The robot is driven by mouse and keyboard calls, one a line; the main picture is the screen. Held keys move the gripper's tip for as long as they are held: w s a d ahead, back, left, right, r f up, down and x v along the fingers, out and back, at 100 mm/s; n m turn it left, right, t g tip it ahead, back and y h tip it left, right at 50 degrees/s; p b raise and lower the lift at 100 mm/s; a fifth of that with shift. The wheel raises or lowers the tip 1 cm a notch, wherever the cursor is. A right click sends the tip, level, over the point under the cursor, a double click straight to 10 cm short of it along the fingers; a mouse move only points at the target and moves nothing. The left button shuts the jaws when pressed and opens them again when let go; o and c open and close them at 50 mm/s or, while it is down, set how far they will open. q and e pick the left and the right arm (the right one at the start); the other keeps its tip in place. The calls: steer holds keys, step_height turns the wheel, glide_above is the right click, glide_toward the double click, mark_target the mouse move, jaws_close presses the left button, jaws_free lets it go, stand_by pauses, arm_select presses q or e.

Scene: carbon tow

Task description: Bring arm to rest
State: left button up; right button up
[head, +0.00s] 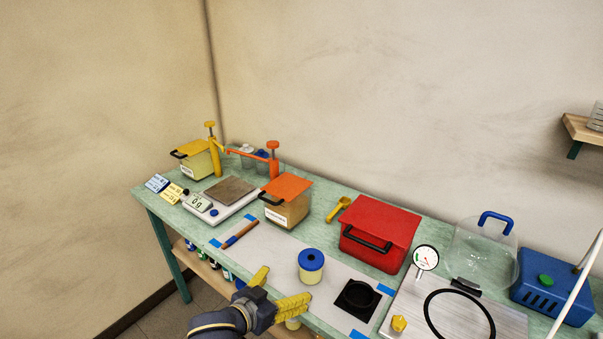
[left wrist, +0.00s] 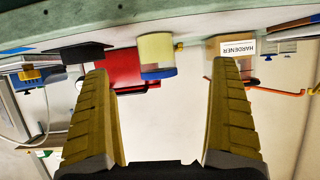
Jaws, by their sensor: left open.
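My left gripper (head: 279,292) is at the front edge of the green bench in the head view, its yellow fingers spread apart. In the left wrist view my left gripper (left wrist: 165,115) shows both fingers wide apart with nothing between the tips. A cream cup with a blue top (head: 311,266) stands on the bench just beyond the fingers, and it also shows in the left wrist view (left wrist: 156,52), apart from them. The right gripper is in neither view.
The bench (head: 150,196) holds a scale (head: 214,207), an orange-lidded box (head: 286,201), a red box (head: 380,238), a black square piece (head: 358,298), a metal plate with a black ring (head: 412,300), a clear dome (head: 482,247) and a blue pump (head: 552,293). Air in front of the bench's left part is free.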

arm_select(q)
steer(key=s+a+f+g+y, duration=0.1)
steer(key=s+a+f+y, duration=0.3)
steer(key=s+a, duration=0.45)
steer(key=s+a+f+g+y, duration=0.2)
steer(key=s+a+f+y, duration=0.2)
steer(key=s+a, duration=0.4)
steer(key=s+a+f+g+y, duration=0.1)
steer(key=s+a+f+y, duration=0.35)
steer(key=s+a, duration=0.35)
steer(key=s+d+f+g+h, duration=0.1)
steer(key=d+f+h, duration=0.1)
steer(key=f, duration=1.4)
steer(key=s+d+f+g+h, duration=0.1)
steer(key=d+f+g+h, duration=0.15)
steer(key=f, duration=1.25)
steer(key=s+f+n+g+h, duration=0.1)
steer(key=s+f+n+g, duration=0.1)
steer(key=s+f, duration=1.8)
steer(key=shift+s+d+f+n, duration=0.3)
steer(key=shift+s+n, duration=0.1)
steer(key=shift+n, duration=0.1)
